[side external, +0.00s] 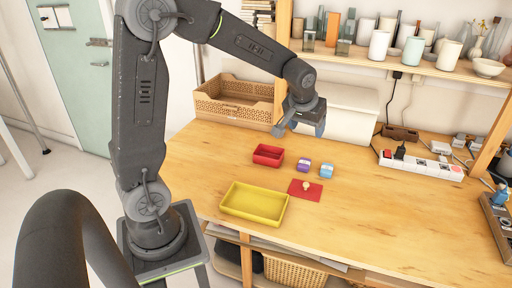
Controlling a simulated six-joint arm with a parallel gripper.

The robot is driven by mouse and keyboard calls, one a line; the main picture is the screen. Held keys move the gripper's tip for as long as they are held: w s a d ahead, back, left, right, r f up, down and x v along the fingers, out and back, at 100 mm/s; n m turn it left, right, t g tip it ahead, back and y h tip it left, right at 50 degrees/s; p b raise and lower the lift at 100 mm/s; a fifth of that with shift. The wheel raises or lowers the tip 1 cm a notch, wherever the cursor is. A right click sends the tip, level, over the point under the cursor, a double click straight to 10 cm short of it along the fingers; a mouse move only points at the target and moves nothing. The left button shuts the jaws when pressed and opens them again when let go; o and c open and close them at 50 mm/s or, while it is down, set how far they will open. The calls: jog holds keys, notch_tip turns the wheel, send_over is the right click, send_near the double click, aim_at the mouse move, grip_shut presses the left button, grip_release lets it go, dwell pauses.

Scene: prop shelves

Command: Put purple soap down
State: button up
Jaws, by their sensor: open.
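The purple soap (303,165), a small block with a pale band, rests on the wooden table. It stands just left of a similar light blue block (327,170), with a small gap between them. My gripper (301,131) is open and empty. It hangs above the table, behind the purple soap and apart from it.
A red tray (257,159) is left of the soap, and a yellow tray (232,212) is nearer the front edge. A red mat (314,194) bears a small pale object. A woven basket (205,106) and white box (352,126) stand behind. The table's right-front is clear.

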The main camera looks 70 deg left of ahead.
jog(key=s+d+r+m, duration=0.1)
jog(key=s+d+r, duration=0.2)
jog(key=s, duration=0.2)
jog(key=s+d+r+m+t+h, duration=0.1)
jog(key=s+d+r+m, duration=0.1)
jog(key=s+d+r, duration=0.1)
jog(key=shift+s+d, duration=0.65)
jog(key=shift+s, duration=0.55)
jog(key=shift+o, duration=0.4)
jog(key=s+d+m+h, duration=0.1)
jog(key=s+d+m, duration=0.2)
jog(key=s, duration=0.8)
jog(key=shift+s+d+t+h, duration=0.2)
jog(key=shift+d+t+h, duration=0.1)
jog(key=shift+d, duration=0.8)
jog(key=shift+r, duration=0.1)
